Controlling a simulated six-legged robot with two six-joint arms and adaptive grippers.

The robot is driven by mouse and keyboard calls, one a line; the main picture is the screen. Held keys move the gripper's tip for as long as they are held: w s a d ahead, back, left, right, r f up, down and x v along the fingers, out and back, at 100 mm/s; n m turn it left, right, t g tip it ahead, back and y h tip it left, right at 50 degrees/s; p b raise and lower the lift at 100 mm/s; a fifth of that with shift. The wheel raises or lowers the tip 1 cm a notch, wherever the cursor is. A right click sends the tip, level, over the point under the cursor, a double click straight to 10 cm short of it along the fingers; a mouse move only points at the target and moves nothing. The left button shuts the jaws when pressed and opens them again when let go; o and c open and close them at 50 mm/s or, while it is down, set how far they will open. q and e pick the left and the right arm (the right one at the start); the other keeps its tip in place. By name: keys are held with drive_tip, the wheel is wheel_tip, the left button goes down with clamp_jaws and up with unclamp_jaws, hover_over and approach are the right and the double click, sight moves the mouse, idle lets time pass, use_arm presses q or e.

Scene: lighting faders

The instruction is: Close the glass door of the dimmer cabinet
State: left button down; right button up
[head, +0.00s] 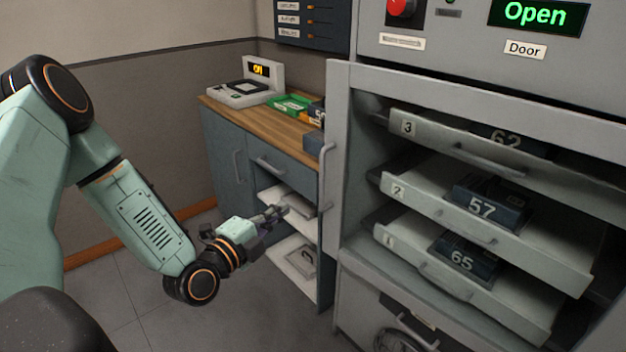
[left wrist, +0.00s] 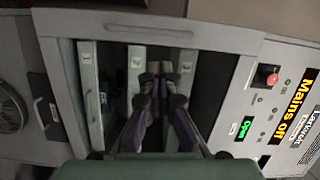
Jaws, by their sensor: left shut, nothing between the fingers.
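The dimmer cabinet (head: 430,20) stands at the right in the head view, its green display reading "Open". Its door shows as a grey frame (head: 338,120) with a handle on its left edge, standing ajar from the cabinet front. The glass itself is hard to make out; numbered drawers show through or behind the frame. The door frame also shows in the left wrist view (left wrist: 150,27). My left gripper (head: 277,212) is shut and empty, left of the door's edge and apart from it. In the wrist view its fingers (left wrist: 160,72) point toward the drawers. My right gripper is not in view.
Drawers with dimmer modules marked 62, 57 (head: 482,208) and 65 (head: 462,260) sit pulled out. Left of the cabinet is a wooden-topped counter (head: 232,115) with a console (head: 246,88) and open lower shelves. The floor (head: 140,300) in front of it is clear.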

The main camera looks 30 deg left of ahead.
use_arm(q)
drive_tip(key=m, duration=0.1)
drive_tip(key=b, duration=0.5)
approach(321, 175)
drive_tip(key=w, duration=0.5)
drive_tip(key=shift+w+d+f, duration=0.1)
drive_tip(key=shift+w+d, duration=0.05)
drive_tip(key=shift+w, duration=0.8)
drive_tip(key=shift+w, duration=0.1)
